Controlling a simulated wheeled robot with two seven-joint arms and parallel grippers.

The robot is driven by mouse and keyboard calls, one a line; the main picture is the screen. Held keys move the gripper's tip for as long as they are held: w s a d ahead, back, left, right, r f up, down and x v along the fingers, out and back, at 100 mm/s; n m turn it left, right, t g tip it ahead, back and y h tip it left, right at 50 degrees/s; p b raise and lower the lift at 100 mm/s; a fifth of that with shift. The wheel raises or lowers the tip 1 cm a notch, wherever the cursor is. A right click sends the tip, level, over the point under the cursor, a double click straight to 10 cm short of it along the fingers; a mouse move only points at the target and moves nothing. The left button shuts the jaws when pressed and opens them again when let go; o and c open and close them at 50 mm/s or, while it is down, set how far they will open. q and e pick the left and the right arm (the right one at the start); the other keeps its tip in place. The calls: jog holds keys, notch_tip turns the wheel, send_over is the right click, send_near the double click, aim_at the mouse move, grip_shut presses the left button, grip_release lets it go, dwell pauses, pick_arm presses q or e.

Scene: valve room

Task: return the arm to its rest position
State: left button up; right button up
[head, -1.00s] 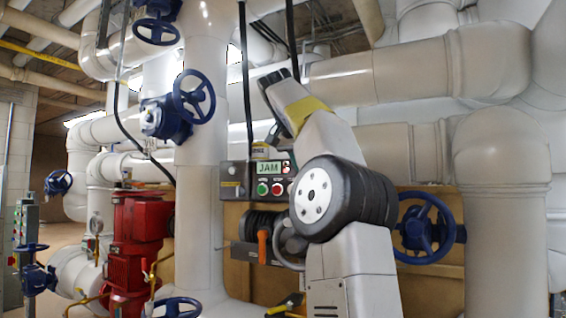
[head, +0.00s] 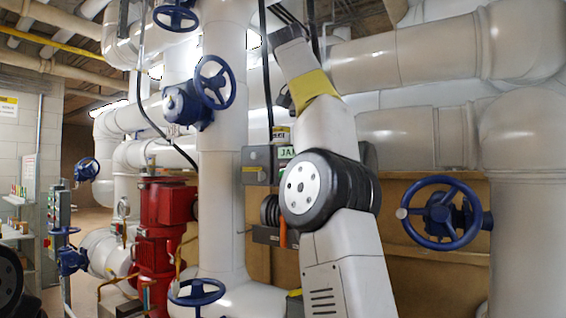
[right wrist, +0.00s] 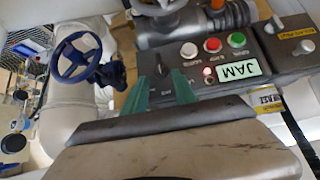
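My right arm (head: 335,145) rises through the middle of the head view, bent at a black joint, with a yellow band near its top. Its gripper cannot be made out there. In the right wrist view my right gripper (right wrist: 160,84) shows two green fingers spread apart with nothing held between them. Beyond them is a control panel (right wrist: 196,76) with red and green buttons and a lit JAM display (right wrist: 239,70), seen upside down. In the head view my arm partly covers this panel (head: 255,160). My left gripper is not in view.
A blue handwheel (head: 440,212) stands right of my arm, and another (head: 215,82) to its left. A red pump (head: 165,205) stands at left by a thick white vertical pipe (head: 222,190). Large pipes (head: 420,60) cross behind my arm. Open floor shows far left.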

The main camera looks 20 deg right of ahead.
jog(key=s+a+f+n+y, duration=0.3)
jog(key=s+a+f, duration=0.2)
jog(key=f, duration=0.8)
jog(key=s+a+f+n+y, duration=0.3)
jog(key=s+a+f, duration=0.3)
jog(key=s+f, duration=0.4)
jog(key=s+a+f+n+y, duration=0.3)
jog(key=s+a+f, duration=0.3)
jog(key=f, duration=1)
jog(key=shift+s+a+f+n, duration=0.25)
jog(key=shift+s+f+n, duration=0.15)
jog(key=shift+s+n, duration=0.3)
